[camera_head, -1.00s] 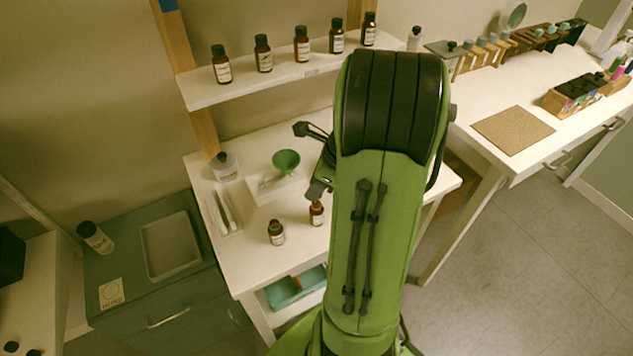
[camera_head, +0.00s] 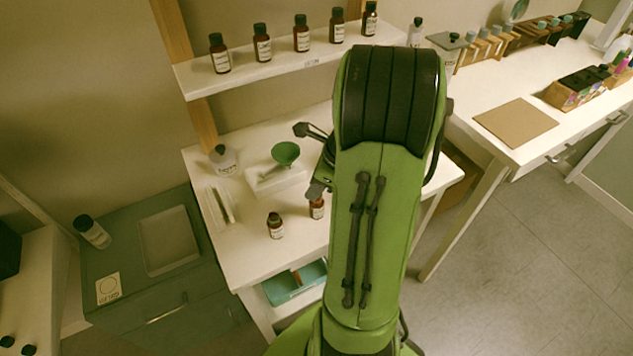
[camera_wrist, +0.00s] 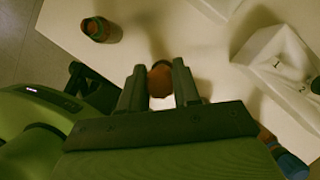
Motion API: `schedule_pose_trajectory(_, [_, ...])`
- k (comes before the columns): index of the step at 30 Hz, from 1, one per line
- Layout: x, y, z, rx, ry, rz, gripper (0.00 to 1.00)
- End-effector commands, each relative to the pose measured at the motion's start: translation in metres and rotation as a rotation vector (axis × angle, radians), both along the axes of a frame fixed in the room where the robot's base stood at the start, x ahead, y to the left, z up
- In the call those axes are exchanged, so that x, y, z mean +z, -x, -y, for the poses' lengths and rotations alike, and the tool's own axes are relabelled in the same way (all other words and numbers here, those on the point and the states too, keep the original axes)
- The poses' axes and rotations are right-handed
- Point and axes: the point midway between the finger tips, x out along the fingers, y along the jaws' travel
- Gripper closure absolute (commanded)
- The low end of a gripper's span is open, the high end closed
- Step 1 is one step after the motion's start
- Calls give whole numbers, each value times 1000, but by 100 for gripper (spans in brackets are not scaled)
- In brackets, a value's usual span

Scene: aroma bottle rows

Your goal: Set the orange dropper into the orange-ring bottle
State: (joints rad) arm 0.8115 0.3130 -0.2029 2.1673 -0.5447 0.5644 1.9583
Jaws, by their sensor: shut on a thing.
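In the wrist view, my gripper (camera_wrist: 160,86) has its two dark fingers on either side of an orange-brown rounded piece (camera_wrist: 160,77), likely the orange dropper's top, and is shut on it. In the head view, my gripper (camera_head: 318,190) is partly hidden by my arm, just above a small amber bottle (camera_head: 317,209) with a white label. I cannot tell whether the dropper is inside that bottle or above it. A second amber bottle (camera_head: 275,226) stands to its left; its green top (camera_wrist: 97,27) shows in the wrist view. Ring colours are unclear.
A clear jar (camera_head: 223,160) and a narrow tray (camera_head: 219,207) are at left. Several amber bottles line the shelf (camera_head: 250,81). The table front is clear.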

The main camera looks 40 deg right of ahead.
Motion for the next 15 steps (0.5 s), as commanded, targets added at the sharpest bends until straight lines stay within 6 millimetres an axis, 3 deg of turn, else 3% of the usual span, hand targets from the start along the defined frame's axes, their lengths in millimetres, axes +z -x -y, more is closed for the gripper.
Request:
schedule_pose_trajectory(7, [-2, 0, 0, 0, 0, 0, 76])
schedule_pose_trajectory(8, [-2, 0, 0, 0, 0, 0, 65])
schedule_pose_trajectory(12, [-2, 0, 0, 0, 0, 0, 44])
schedule_pose_trajectory(15, [-2, 0, 0, 0, 0, 0, 39])
